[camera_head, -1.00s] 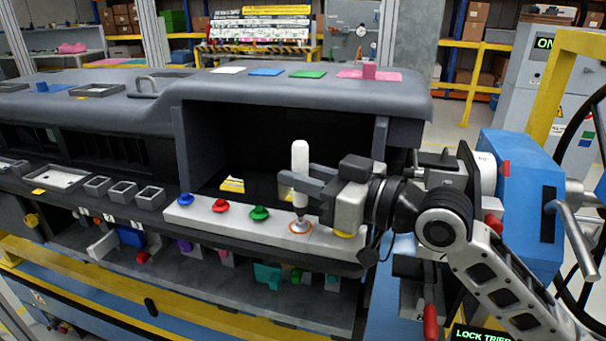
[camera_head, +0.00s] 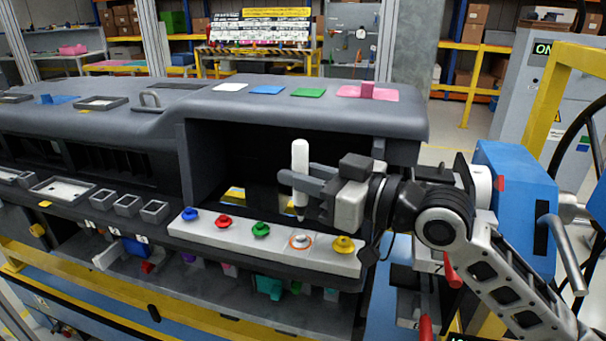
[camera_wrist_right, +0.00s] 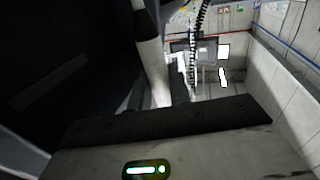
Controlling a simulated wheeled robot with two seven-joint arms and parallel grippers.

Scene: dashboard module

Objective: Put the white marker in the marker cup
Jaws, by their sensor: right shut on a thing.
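The white marker (camera_head: 299,158) is upright in the head view, held between the fingers of my right gripper (camera_head: 302,183). My right gripper is shut on it, and the marker's lower end hangs above the white strip of coloured knobs. In the right wrist view the marker (camera_wrist_right: 153,70) shows as a pale, tilted cylinder, partly in shadow. I cannot pick out the marker cup with certainty in either view. My left gripper is not in view.
The white strip (camera_head: 220,236) carries blue, red, green, white and yellow knobs, the white one (camera_head: 300,241) with an orange ring. Behind the marker is a dark recess under the dashboard top (camera_head: 330,113). Small open square trays (camera_head: 155,210) sit left of the strip.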

